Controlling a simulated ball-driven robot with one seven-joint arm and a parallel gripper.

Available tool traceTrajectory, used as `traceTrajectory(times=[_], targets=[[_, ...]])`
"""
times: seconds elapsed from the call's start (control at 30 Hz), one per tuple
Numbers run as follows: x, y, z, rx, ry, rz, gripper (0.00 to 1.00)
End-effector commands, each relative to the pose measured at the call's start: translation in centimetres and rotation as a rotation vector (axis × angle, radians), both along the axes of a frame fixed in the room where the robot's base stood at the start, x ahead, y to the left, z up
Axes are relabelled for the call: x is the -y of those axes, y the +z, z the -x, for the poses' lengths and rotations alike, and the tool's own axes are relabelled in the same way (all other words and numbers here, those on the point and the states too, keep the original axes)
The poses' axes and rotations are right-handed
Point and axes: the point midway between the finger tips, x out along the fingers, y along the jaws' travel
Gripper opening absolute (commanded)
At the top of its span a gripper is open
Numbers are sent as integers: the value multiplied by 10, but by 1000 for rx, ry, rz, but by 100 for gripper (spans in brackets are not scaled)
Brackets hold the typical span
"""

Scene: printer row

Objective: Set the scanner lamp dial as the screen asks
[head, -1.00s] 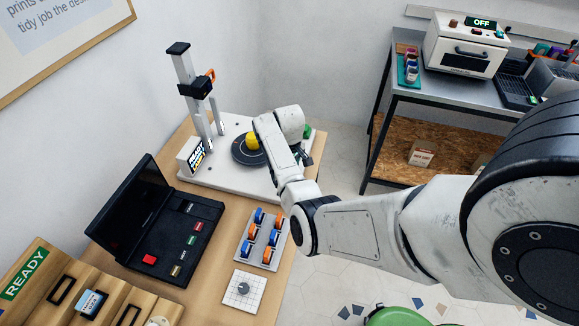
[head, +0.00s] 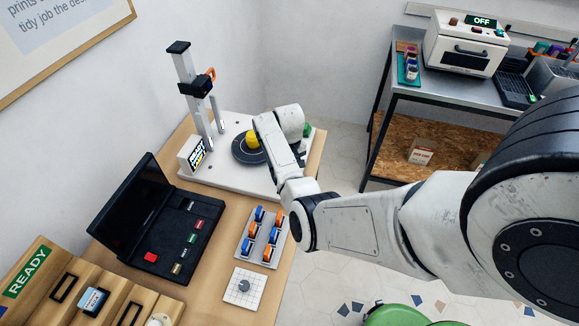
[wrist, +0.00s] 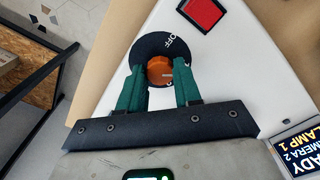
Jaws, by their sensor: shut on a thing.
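The scanner lamp dial is a black disc (wrist: 150,48) on the scanner's white base, in the upper middle of the wrist view. Its orange knob (wrist: 160,72) sits between the green fingers of my gripper (wrist: 160,80), which is shut on it. The word OFF is on the disc, above and right of the knob; other marks are mostly hidden by the fingers. The screen (wrist: 300,150) at the lower right is partly cut off and shows CAMERA 2 and LAMP 1. The screen also shows in the head view (head: 197,153). There, my wrist hides the dial.
A red square button (wrist: 203,12) lies near the dial. In the head view, a yellow object (head: 252,140) stands on the scanner's dark turntable (head: 243,156). A camera post (head: 185,85), a black laptop-like case (head: 165,225) and a switch panel (head: 261,239) share the table.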

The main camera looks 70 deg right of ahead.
Motion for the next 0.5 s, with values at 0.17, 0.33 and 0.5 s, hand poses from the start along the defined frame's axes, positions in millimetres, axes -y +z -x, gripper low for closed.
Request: traceTrajectory(times=[0.17, 0.33, 0.5], targets=[[0, 1, -1, 2, 1, 1, 43], [0, 0, -1, 1, 1, 1, 59], [0, 0, 0, 1, 1, 1, 59]])
